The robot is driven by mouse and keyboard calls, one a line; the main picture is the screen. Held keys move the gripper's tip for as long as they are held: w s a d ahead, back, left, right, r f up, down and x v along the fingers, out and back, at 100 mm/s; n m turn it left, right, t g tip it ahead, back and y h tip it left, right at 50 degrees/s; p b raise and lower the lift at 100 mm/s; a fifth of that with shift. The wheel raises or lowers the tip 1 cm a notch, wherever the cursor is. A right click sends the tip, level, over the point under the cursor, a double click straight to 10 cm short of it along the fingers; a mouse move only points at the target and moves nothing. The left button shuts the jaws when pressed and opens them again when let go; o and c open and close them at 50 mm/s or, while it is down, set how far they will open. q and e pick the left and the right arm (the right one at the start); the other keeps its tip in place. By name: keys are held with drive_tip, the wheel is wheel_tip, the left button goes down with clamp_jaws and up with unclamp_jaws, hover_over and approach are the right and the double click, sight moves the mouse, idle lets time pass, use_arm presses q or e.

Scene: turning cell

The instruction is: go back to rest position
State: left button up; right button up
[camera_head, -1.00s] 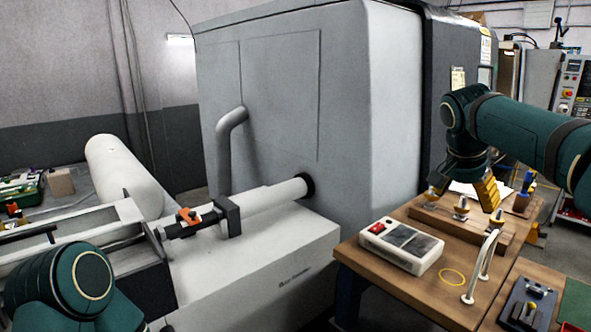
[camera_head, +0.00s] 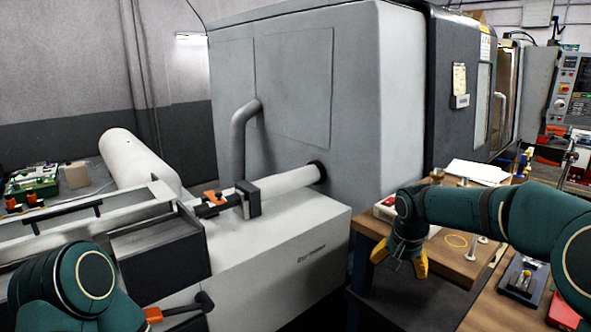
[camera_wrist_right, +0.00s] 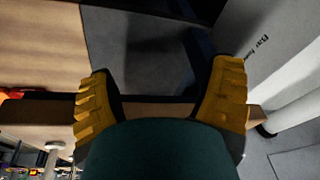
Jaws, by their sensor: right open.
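My right gripper (camera_head: 401,264) has yellow fingers and hangs pointing down at the left front edge of the wooden bench (camera_head: 462,268). Its fingers are spread with nothing between them. In the right wrist view the two fingers of my right gripper (camera_wrist_right: 160,88) stand wide apart, with the bench edge and dark floor behind them. My right arm reaches in from the right and hides part of the bench top. My left arm's green joint (camera_head: 85,280) shows at the lower left. The left gripper is out of the picture.
The red-and-white box (camera_head: 384,208) on the bench is mostly hidden behind my right arm. A large grey machine (camera_head: 300,110) and a bar feeder (camera_head: 285,240) stand to the left of the bench. A small dark tray (camera_head: 524,279) lies at right. Floor shows below the gripper.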

drive_tip(key=s+a+f+n+y+b, duration=0.1)
drive_tip(key=s+a+f, duration=0.2)
drive_tip(key=f, duration=0.4)
drive_tip(key=s+a+f+n+y, duration=0.1)
drive_tip(key=s+a+f, duration=0.2)
drive_tip(key=f, duration=0.4)
drive_tip(key=s+a+f+n+y+b, duration=0.15)
drive_tip(key=a+f, duration=0.25)
drive_tip(key=f, duration=0.4)
use_arm(q)
drive_tip(key=f, duration=0.2)
drive_tip(key=s+f+b, duration=0.1)
drive_tip(key=f, duration=0.1)
drive_tip(key=shift+f, duration=0.1)
use_arm(e)
drive_tip(key=s+a+f, duration=0.2)
drive_tip(key=s+f, duration=0.4)
drive_tip(key=s, duration=0.3)
drive_tip(key=s+a+f, duration=0.2)
drive_tip(key=s+f, duration=0.5)
drive_tip(key=s, duration=0.3)
drive_tip(key=shift+s+g+y, duration=0.2)
drive_tip(key=shift+g+y, duration=0.2)
drive_tip(key=shift+y, duration=0.05)
